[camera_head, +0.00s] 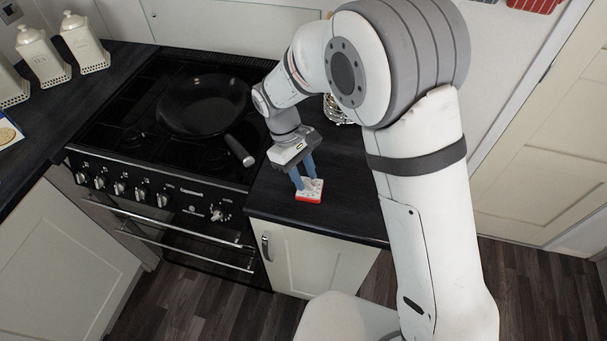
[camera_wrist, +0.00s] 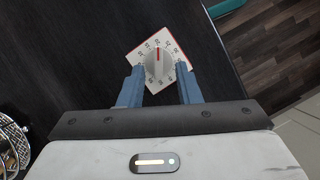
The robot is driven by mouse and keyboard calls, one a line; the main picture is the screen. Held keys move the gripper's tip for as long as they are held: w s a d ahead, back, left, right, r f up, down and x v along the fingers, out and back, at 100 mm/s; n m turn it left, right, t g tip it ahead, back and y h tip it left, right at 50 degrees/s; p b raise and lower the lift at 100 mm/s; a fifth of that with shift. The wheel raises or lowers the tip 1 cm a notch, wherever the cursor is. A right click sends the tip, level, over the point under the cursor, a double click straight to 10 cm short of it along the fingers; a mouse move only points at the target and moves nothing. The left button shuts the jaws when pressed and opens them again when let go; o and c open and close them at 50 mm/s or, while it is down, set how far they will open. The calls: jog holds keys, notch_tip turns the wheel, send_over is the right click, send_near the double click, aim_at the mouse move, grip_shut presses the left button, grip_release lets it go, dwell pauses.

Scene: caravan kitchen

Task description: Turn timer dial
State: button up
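The timer (camera_head: 309,193) is a small white square block with a red edge. It lies on the dark worktop, right of the cooker. In the wrist view its white face (camera_wrist: 151,43) carries a ring of numbers and a round grey-white dial (camera_wrist: 158,63) with a red pointer line. My gripper (camera_head: 304,177) points down over the timer. In the wrist view my gripper (camera_wrist: 160,75) is open, with one blue finger on each side of the dial. Gaps show between the fingers and the dial knob. I cannot tell whether the fingertips touch the timer's face.
A black frying pan (camera_head: 203,106) stands on the cooker hob (camera_head: 140,130), left of my gripper. A shiny wire object (camera_wrist: 14,135) stands on the worktop (camera_wrist: 75,60) and is partly hidden behind my arm in the head view. The worktop's front edge is close to the timer.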

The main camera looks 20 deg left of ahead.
jog(key=b+v, duration=0.1)
jog(key=v, duration=0.6)
jog(key=shift+r, duration=0.15)
